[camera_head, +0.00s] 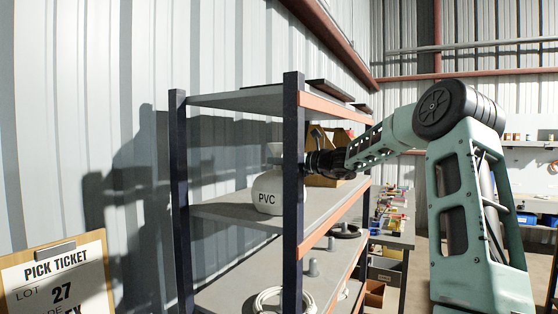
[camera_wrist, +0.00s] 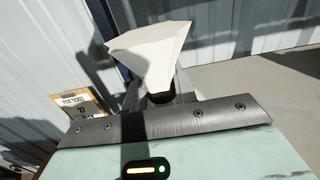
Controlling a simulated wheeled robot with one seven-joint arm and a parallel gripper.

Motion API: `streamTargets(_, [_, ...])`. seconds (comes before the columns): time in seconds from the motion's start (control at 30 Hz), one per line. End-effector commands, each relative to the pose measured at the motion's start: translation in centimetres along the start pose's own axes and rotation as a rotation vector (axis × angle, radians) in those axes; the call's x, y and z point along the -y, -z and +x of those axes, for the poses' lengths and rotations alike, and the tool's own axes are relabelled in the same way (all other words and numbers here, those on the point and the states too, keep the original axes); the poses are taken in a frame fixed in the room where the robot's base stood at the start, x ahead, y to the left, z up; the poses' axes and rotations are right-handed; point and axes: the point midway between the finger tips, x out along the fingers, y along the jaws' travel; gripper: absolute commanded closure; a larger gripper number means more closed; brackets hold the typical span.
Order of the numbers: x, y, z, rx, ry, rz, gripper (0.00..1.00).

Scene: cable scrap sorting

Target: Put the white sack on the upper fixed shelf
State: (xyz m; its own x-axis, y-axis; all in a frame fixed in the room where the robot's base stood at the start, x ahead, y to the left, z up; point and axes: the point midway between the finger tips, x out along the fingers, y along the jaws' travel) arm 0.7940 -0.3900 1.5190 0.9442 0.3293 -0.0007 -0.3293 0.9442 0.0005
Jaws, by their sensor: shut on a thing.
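The white sack (camera_head: 267,193), marked PVC, is upright inside the dark-posted rack, at the board (camera_head: 225,211) below the top one. I cannot tell whether its base touches that board. My gripper (camera_head: 281,161) reaches in from the right and is shut on the sack's gathered neck. A front post (camera_head: 293,200) hides part of the gripper and the sack's right edge. In the wrist view the pale sack (camera_wrist: 150,48) spreads out beyond my gripper (camera_wrist: 161,97), whose fingers are mostly hidden.
The rack's top board (camera_head: 240,101) is just above my gripper. A wooden box (camera_head: 345,139) stands behind my wrist. A pick ticket clipboard (camera_head: 58,280) is at the lower left.

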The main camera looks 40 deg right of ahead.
Motion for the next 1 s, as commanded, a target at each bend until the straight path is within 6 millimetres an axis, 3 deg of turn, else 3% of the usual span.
streamTargets(0.2, [0.0, 0.2, 0.0, 0.004, -0.001, -0.002, 1.00])
streamTargets(0.23, [0.0, 0.3, 0.0, 0.000, 0.000, 0.000, 0.64])
streamTargets(0.3, [0.0, 0.3, 0.0, 0.000, 0.000, 0.000, 0.51])
streamTargets(0.67, [0.0, -0.2, -0.1, 0.000, 0.000, -0.001, 0.51])
streamTargets(1.0, [0.1, 0.5, -6.6, -0.001, 0.005, -0.005, 0.51])
